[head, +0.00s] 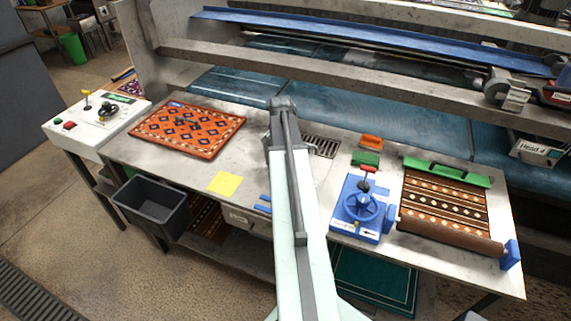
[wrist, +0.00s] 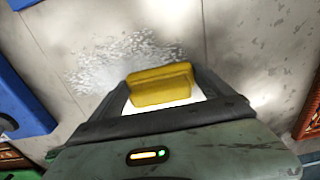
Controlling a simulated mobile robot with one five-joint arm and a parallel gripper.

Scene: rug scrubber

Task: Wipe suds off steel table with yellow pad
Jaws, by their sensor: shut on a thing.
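The yellow pad (wrist: 160,86) is held between the two fingers of my gripper (wrist: 163,94) in the wrist view. The gripper is shut on it. White foamy suds (wrist: 122,56) lie on the steel table just beyond and left of the pad. The pad overlaps the near edge of the suds in the picture; I cannot tell whether it touches the table. The steel table (head: 245,160) also shows in the head view. There my arm runs up the middle and hides the gripper, pad and suds.
An orange patterned rug (head: 187,130) lies at the left of the table. A flat yellow sheet (head: 225,183) lies near the front edge. A drain grate (head: 321,146), blue device (head: 359,212), orange brush (head: 371,141), green brush (head: 366,158) and brown rug (head: 445,205) are on the right.

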